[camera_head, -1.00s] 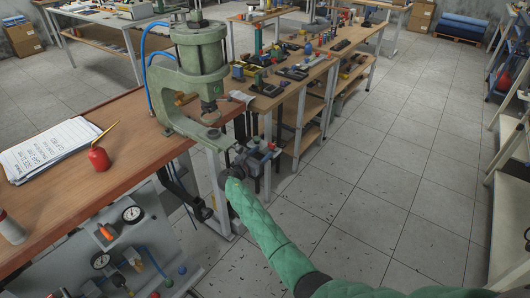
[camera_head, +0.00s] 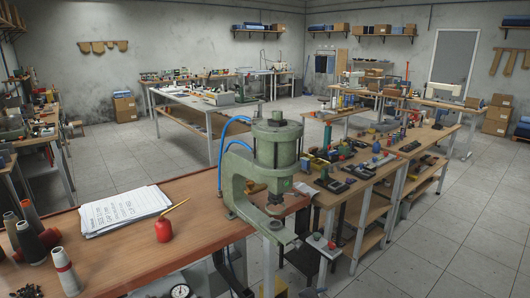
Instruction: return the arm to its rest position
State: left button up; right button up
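Neither my left nor my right gripper shows in the head view, and no green-sleeved arm shows either. The green press (camera_head: 275,155) stands at the right end of the wooden bench (camera_head: 120,255), with blue air hoses curving at its left. Whether anything is held cannot be seen.
A tool-covered table (camera_head: 340,197) lies beyond the press. Open tiled floor (camera_head: 450,245) lies to the right.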

jog(key=s+a+f+m+g+y, duration=0.1)
jog(key=s+f+m+g+y, duration=0.3)
jog(key=s, duration=0.9)
jog(key=s+a+f+m+y, duration=0.15)
jog(key=s+f+m, duration=0.4)
jog(key=s, duration=0.75)
jog(key=s+a+r+m+y, duration=0.1)
jog(key=s+m+y, duration=0.1)
jog(key=s, duration=0.5)
jog(key=s+a+r+m+g+y, duration=0.1)
jog(key=s+a+m+y, duration=0.1)
jog(key=s, duration=0.5)
jog(key=s+a+r+m+g+y, duration=0.1)
jog(key=s+a+r+m+y, duration=0.1)
jog(key=s, duration=0.5)
jog(key=shift+m+y, duration=0.35)
jog(key=shift+m, duration=0.5)
jog(key=shift+s+d, duration=0.1)
dwell(1.6)
